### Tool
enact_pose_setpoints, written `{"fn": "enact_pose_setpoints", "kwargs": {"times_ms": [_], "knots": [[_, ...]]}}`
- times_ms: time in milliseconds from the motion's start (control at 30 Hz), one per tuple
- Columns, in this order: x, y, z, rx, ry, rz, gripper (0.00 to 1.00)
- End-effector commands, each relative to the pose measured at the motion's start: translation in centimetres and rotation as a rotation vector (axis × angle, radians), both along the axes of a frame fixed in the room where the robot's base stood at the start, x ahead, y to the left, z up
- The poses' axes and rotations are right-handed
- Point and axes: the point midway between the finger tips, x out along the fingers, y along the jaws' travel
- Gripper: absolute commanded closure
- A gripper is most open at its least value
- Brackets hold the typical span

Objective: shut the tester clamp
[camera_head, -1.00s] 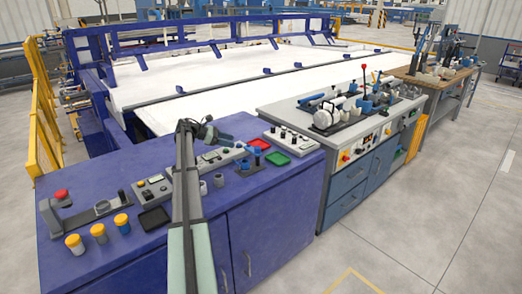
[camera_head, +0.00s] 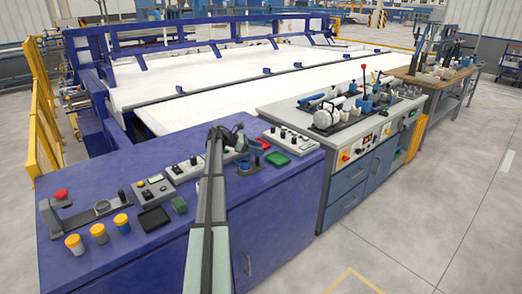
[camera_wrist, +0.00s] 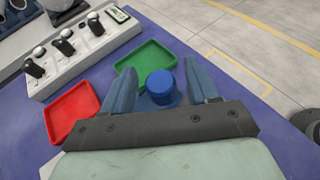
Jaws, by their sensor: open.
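My gripper (camera_wrist: 163,88) is open in the wrist view, with one blue finger on each side of a round blue knob (camera_wrist: 161,84) on a wider blue base. I cannot tell whether the fingers touch it. In the head view a small blue-topped fixture (camera_head: 245,165) stands on the purple bench near the end of my arm. Which part is the tester clamp, and whether it is open or shut, I cannot make out.
A green tray (camera_wrist: 145,65) and a red tray (camera_wrist: 72,110) lie beside the gripper. A control box with levers (camera_wrist: 78,48) is at upper left.

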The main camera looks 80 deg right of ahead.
Motion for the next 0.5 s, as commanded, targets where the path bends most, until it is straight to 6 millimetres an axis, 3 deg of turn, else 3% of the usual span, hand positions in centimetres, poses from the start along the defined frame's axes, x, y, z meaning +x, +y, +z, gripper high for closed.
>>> {"fn": "enact_pose_setpoints", "kwargs": {"times_ms": [200,500], "knots": [[-1.6,-0.3,-0.6,0.0,0.0,0.0,0.41],[-1.8,-0.4,-0.8,0.0,0.0,0.001,0.41]]}}
